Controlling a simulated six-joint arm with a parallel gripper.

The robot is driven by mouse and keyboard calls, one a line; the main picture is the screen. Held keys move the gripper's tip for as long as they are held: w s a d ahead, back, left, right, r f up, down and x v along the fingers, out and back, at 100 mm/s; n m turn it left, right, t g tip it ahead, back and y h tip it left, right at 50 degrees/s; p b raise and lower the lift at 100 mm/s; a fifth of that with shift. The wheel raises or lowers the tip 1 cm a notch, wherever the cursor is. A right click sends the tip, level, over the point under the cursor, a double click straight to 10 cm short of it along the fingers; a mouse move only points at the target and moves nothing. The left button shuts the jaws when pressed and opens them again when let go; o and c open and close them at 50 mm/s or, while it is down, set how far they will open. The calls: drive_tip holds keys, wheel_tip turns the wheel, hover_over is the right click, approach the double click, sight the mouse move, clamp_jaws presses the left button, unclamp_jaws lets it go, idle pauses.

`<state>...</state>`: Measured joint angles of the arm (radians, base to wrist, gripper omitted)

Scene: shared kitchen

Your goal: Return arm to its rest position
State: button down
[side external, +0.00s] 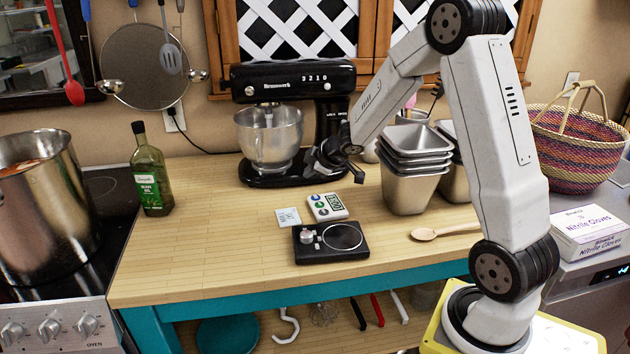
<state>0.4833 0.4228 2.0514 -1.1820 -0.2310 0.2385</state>
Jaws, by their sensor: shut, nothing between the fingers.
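My gripper (358,174) is in the side external view, above the wooden counter, between the stand mixer and the stacked metal pans. It is shut and I see nothing held in it. My arm is bent, with its upper link raised and its forearm reaching down to the left. The gripper's lower parts are dark and small, and the finger detail is hard to make out.
The black stand mixer (289,85) is left of my gripper; stacked metal pans (412,190) are right. A black scale (312,255), white timer (327,207) and wooden spoon (425,234) lie in front. An oil bottle (150,175) stands left. The front left counter is clear.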

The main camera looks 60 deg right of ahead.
drive_tip(key=s+a+f+m+g+y, duration=0.1)
drive_tip(key=s+a+m+g, duration=0.5)
drive_tip(key=s+a, duration=1.2)
drive_tip(key=shift+s+a+f+y, duration=0.35)
drive_tip(key=shift+a+f, duration=0.5)
drive_tip(key=shift+a, duration=0.35)
